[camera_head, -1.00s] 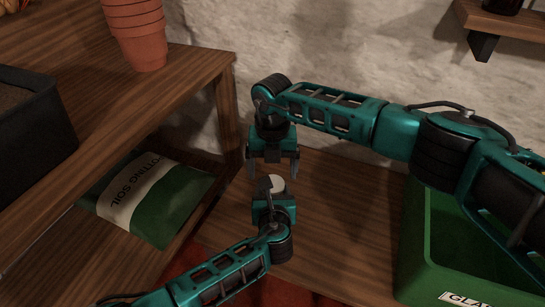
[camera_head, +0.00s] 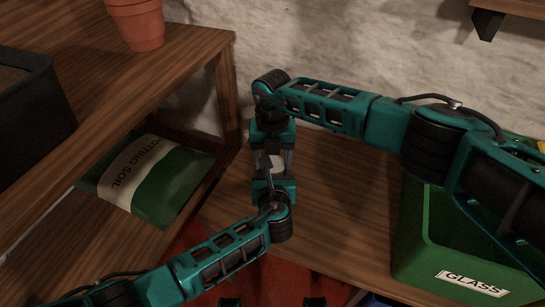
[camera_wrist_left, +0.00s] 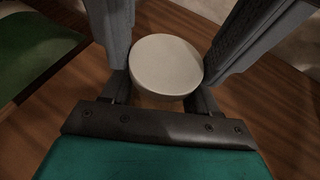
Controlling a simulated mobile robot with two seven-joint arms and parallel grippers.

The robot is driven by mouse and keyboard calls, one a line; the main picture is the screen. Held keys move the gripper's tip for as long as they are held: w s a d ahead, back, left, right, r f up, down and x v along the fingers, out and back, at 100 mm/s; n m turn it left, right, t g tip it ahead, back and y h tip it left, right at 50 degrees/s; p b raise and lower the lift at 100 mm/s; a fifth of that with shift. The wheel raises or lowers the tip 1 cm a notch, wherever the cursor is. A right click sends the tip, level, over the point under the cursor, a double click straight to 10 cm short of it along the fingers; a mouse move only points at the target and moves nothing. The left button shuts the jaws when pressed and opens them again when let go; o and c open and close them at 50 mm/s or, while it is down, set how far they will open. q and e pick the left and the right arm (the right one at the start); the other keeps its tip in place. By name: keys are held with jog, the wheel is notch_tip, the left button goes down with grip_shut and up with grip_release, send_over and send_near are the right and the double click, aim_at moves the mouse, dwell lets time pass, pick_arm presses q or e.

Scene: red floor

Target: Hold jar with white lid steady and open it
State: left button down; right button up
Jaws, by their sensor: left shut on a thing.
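The jar's round white lid (camera_head: 275,162) shows between my two facing grippers on the wooden bench. It fills the middle of the left wrist view (camera_wrist_left: 166,65); the jar's body is mostly hidden below it. My left gripper (camera_head: 274,175), coming from the near side, is shut on the jar. My right gripper (camera_head: 274,158) reaches in from the far side, its dark fingers on either side of the lid. Grey fingers flank the lid closely in the left wrist view. Whether the right fingers press on the lid I cannot tell.
A green bin (camera_head: 455,262) labelled GLASS stands at the right, under my right arm. A wooden shelf unit (camera_head: 95,115) at the left holds a terracotta pot (camera_head: 138,26), a dark planter (camera_head: 35,110) and a potting soil bag (camera_head: 150,190). Bare bench (camera_head: 340,205) lies between jar and bin.

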jog(key=shift+c, duration=1.4)
jog(key=o, duration=1)
jog(key=shift+r, duration=0.1)
jog(key=shift+r, duration=2.2)
pick_arm(q)
jog(key=shift+c, duration=1)
grip_release()
